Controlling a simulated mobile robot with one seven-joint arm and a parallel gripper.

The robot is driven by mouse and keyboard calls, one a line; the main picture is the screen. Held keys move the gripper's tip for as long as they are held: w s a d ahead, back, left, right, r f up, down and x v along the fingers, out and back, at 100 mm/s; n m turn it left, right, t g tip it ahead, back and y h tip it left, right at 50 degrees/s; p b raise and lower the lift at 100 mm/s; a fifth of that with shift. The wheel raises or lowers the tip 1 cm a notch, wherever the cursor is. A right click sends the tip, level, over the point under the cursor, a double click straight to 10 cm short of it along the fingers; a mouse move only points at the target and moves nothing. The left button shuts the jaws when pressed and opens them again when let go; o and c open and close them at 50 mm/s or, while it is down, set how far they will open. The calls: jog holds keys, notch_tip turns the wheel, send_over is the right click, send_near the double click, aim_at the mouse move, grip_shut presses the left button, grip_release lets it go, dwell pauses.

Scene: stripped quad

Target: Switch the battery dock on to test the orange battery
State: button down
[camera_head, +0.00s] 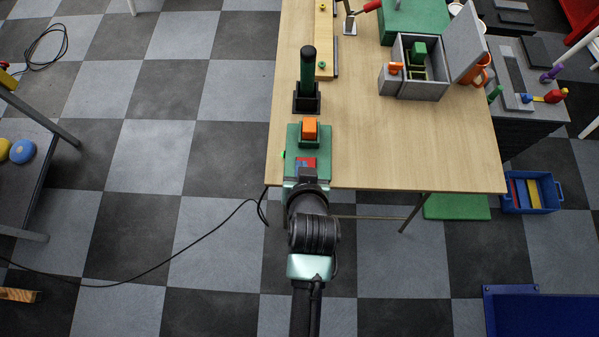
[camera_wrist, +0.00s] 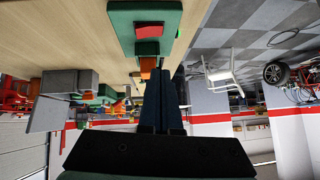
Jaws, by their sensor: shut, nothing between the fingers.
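The green battery dock (camera_head: 294,140) lies at the near left edge of the wooden table. The orange battery (camera_head: 310,129) stands in its far part. A red and blue piece (camera_head: 306,163), seemingly the switch, sits on its near part, just beyond my wrist. In the wrist view, which looks upside down, the dock (camera_wrist: 120,21) is at the top, with the red piece (camera_wrist: 149,31) and the orange battery (camera_wrist: 147,68). My gripper (camera_wrist: 163,73) is shut and empty, its fingers reaching toward the dock. Contact cannot be told. In the head view my wrist hides the fingers.
A dark green cylinder (camera_head: 307,64) stands in a black holder behind the dock. An open grey box (camera_head: 423,88) and an orange mug (camera_head: 480,72) are farther right. The table's middle is clear. A black cable (camera_head: 170,258) runs over the floor to the table's left edge.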

jog(key=shift+a+v, duration=0.2)
jog(key=shift+v, duration=0.75)
jog(key=shift+a+v, duration=0.15)
jog(key=shift+v, duration=0.8)
